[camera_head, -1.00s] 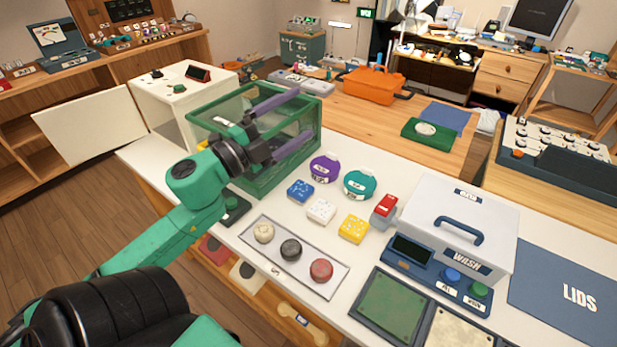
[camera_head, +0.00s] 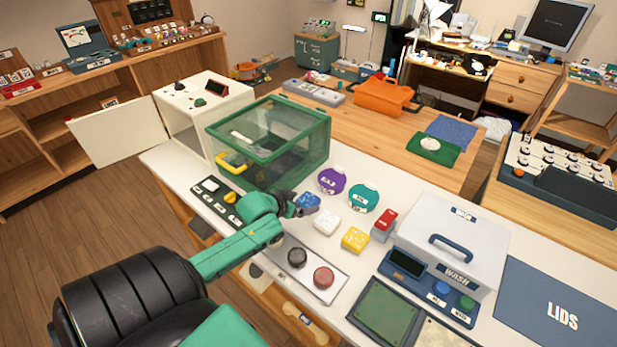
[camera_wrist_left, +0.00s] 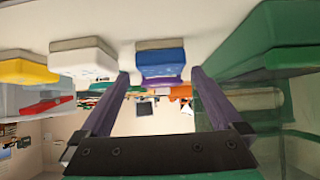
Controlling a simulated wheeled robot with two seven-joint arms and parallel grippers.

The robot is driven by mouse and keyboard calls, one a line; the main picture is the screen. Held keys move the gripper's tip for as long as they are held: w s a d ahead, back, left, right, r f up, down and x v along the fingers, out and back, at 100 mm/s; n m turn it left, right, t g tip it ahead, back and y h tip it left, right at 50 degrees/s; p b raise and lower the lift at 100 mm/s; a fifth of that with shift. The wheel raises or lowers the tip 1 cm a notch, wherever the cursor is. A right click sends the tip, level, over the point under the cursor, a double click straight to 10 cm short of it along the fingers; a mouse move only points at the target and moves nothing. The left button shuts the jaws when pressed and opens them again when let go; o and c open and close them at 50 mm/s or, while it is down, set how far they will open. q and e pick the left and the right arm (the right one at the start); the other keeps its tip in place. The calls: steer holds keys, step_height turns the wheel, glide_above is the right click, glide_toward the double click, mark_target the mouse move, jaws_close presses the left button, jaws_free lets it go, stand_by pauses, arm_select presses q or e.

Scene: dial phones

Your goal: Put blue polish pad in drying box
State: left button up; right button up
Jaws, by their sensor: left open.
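The blue polish pad (camera_head: 307,202) sits on the white table in front of the purple round pot, partly covered by my left gripper (camera_head: 293,205). In the left wrist view, which is upside down, the blue pad (camera_wrist_left: 160,57) appears between and beyond the two spread purple fingers of my left gripper (camera_wrist_left: 160,74). The gripper is open and empty, low over the table. A green-framed box with clear walls (camera_head: 325,150), likely the drying box, stands behind and left of the gripper. Its green side also shows in the wrist view (camera_wrist_left: 262,45). My right gripper is not in view.
A white pad (camera_head: 326,222) and a yellow pad (camera_head: 355,239) lie right of the blue one. Purple (camera_head: 332,181) and teal (camera_head: 363,198) pots stand behind. A tray (camera_head: 325,293) with round pieces is in front. The white wash box (camera_head: 450,240) is farther right.

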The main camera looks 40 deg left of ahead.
mark_target(308, 200)
arm_select(q)
steer(key=x, duration=0.4)
steer(key=shift+w+a, duration=0.1)
steer(key=shift+w, duration=0.1)
steer(key=shift+s, duration=0.15)
steer(key=c, duration=1.4)
